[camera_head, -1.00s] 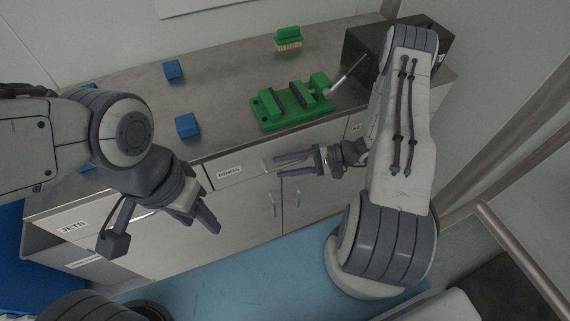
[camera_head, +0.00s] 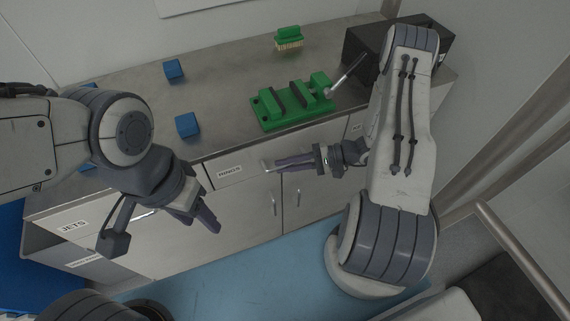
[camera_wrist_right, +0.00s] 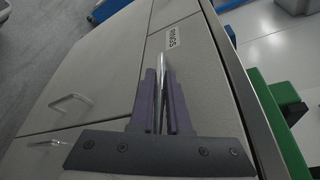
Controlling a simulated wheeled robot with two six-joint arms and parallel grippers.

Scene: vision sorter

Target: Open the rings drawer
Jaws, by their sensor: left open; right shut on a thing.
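The rings drawer (camera_head: 222,182) is in the counter front below the worktop, with its label "RINGS" (camera_head: 229,172) near its left end. It looks closed in the head view. In the right wrist view the drawer front (camera_wrist_right: 200,75) and its label (camera_wrist_right: 172,38) show beside the fingers. My right gripper (camera_head: 275,164) is at the drawer front, its purple fingers shut on the metal drawer handle (camera_wrist_right: 162,80), which runs between them. The handle's end (camera_head: 265,166) shows just past the fingertips. My left gripper (camera_head: 212,224) is open and empty, in front of the cabinet at the left.
On the worktop (camera_head: 225,85) are a green vise-like fixture (camera_head: 292,103), a green brush (camera_head: 288,38), blue cubes (camera_head: 187,124) and a dark box (camera_head: 362,45). A "JETS" drawer (camera_head: 72,226) is at lower left. Cabinet doors with handles (camera_head: 273,203) lie below the rings drawer.

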